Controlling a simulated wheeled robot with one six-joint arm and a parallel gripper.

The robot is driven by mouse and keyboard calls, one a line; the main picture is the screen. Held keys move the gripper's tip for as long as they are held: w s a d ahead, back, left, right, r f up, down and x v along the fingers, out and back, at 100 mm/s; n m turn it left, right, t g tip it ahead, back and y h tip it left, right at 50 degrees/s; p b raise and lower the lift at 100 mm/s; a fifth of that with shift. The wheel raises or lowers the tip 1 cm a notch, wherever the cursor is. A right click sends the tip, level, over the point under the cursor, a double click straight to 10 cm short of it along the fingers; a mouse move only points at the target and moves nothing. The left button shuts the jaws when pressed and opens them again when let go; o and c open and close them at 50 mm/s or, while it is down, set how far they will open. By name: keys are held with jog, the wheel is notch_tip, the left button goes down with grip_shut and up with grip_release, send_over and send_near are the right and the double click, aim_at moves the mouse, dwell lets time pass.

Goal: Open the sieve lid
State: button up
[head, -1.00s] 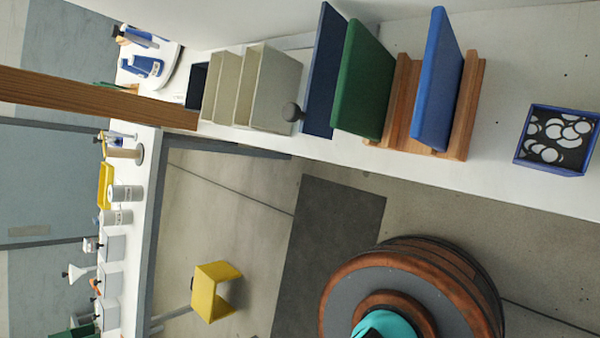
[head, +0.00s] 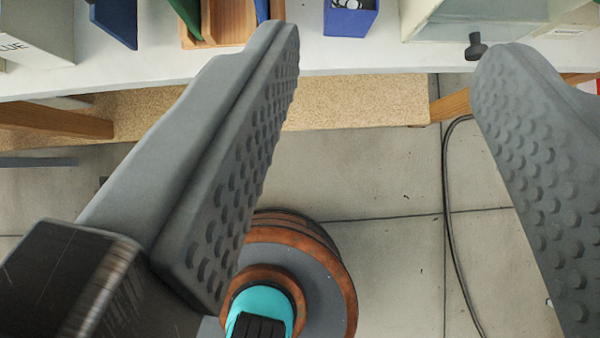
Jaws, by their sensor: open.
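My gripper (head: 388,50) is open and empty, with its two grey studded fingers wide apart over the front of the workbench. A pale box with a greenish, glassy front (head: 470,30) stands at the bench edge at top right, partly cut off by the frame. A dark knob (head: 476,46) sticks out at its lower edge, just left of the right fingertip in the picture; I see no clear contact. I cannot tell for sure whether this box is the sieve or the knob belongs to its lid.
The white bench (head: 350,55) runs across the top. A blue tray of rings (head: 350,18) and a wooden rack (head: 222,22) stand on it, with a pale bin (head: 35,35) at far left. A cable (head: 447,215) lies on the floor. My round base shows below.

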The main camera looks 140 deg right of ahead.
jog(key=shift+s+a, duration=0.15)
jog(key=shift+s, duration=0.05)
dwell(0.5)
jog(key=w+d+r+m+g+y, duration=0.1)
jog(key=w+d+r+g, duration=0.15)
jog(key=w+d, duration=0.55)
jog(key=w+d+r+m+g, duration=0.15)
jog(key=w+d+r, duration=0.3)
jog(key=d, duration=0.85)
jog(key=shift+n+g, duration=0.3)
jog(key=shift+n, duration=0.15)
jog(key=x, duration=1.1)
jog(key=a+x, duration=0.1)
jog(key=x, duration=0.5)
jog(key=shift+w+d+f, duration=0.1)
jog(key=shift+f, duration=0.25)
grip_shut()
